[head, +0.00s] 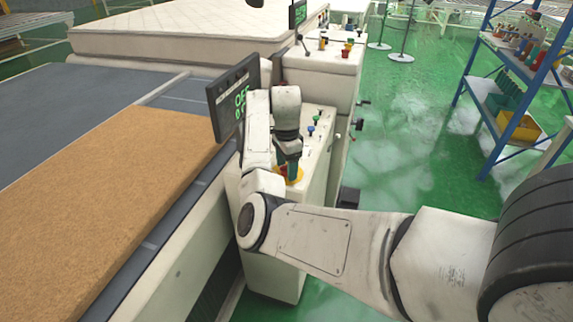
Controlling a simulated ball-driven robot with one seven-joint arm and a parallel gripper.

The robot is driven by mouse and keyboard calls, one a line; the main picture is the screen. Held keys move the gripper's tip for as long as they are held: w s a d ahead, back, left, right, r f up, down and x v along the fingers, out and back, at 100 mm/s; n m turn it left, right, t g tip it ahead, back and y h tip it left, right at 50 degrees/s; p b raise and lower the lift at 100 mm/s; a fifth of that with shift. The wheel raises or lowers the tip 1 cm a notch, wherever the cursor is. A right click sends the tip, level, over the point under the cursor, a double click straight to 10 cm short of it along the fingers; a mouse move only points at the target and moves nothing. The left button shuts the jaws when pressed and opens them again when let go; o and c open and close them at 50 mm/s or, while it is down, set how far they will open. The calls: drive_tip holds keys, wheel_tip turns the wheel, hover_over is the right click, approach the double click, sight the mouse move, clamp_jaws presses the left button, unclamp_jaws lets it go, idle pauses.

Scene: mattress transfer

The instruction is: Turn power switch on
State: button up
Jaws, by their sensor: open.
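The near control cabinet (318,150) is off-white and stands beside the conveyor, with its sloped top facing me. My gripper (291,170) points down over the near part of that top and is open. Just below its tips is a yellow part (293,178) with some red on it; I cannot tell if they touch. A blue button (311,130) and a green button (317,117) show to the right of the gripper. A dark display (233,98) reads OFF in green. I cannot make out the power switch; my arm and gripper hide part of the panel.
A brown foam slab (110,185) lies on the conveyor at left. A white mattress (180,35) lies behind. A second control cabinet (325,65) stands behind the near one. A blue shelf rack (515,90) stands at right. Green floor (420,130) is clear between.

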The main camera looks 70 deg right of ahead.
drive_tip(key=shift+c, duration=0.3)
drive_tip(key=c, duration=1)
drive_tip(key=shift+m, duration=0.4)
drive_tip(key=m, duration=0.3)
drive_tip(key=shift+m, duration=0.4)
drive_tip(key=m, duration=0.9)
drive_tip(key=shift+b, duration=0.3)
drive_tip(key=shift+m+b, duration=0.55)
drive_tip(key=shift+m, duration=1.65)
